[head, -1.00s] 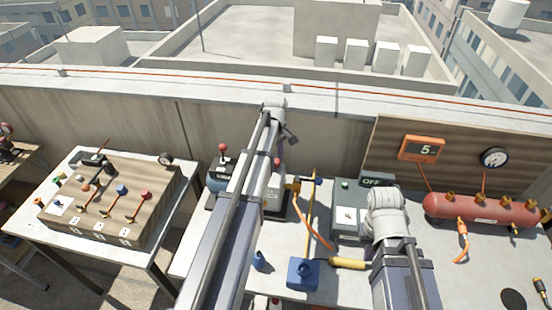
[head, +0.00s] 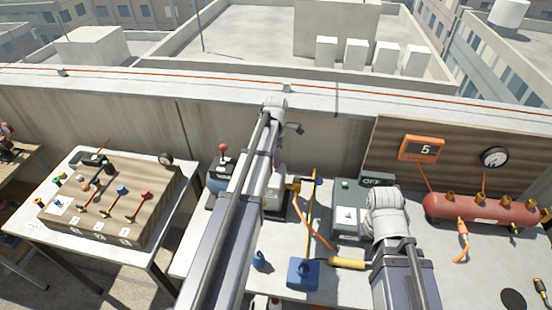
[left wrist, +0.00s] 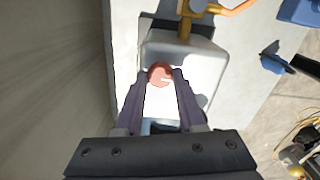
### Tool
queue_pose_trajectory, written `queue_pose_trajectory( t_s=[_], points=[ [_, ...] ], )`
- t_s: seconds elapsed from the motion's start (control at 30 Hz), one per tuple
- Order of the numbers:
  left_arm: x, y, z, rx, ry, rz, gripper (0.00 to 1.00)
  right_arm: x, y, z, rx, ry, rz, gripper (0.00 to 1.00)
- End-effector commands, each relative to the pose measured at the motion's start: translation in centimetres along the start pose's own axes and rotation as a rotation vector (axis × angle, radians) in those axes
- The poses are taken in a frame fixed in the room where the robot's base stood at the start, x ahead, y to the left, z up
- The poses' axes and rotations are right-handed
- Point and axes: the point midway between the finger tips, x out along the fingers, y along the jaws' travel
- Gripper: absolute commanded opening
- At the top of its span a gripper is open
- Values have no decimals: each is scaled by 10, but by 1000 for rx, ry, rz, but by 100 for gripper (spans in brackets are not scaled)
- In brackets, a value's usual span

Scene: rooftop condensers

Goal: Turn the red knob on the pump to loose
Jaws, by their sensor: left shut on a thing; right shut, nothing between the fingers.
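The red knob (left wrist: 160,73) with a pale mark shows in the left wrist view, on top of the pump's light casing (left wrist: 207,55). My left gripper (left wrist: 160,80) has its two purple fingers on either side of the knob, shut on it. In the head view the pump (head: 273,202) is mostly behind my left arm, and the knob is hidden there. My left gripper (head: 278,158) shows only partly beside the arm. My right arm reaches in at the lower right; its gripper fingers are hidden.
A brass fitting (left wrist: 188,22) with an orange hose (head: 318,232) leaves the pump. A blue block (head: 302,272) and a grey box with an OFF display (head: 376,180) stand to the right. A red tank (head: 480,208) lies farther right. A side table (head: 150,262) stands left.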

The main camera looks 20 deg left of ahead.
Motion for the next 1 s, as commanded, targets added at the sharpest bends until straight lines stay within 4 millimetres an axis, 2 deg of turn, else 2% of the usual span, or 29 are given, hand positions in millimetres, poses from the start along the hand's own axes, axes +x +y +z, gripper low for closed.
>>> queue_pose_trajectory(
  t_s=[0.7,0.73,1.0],
  points=[
    [0,0,0,-71,0,0,0,0,0,0,0,0,0,0],
    [0,0,0,-71,0,0,40,0,0,0,0,0,0,0],
    [0,0,0,-70,0,0,69,0,0,0,0,0,0,0]
  ],
)
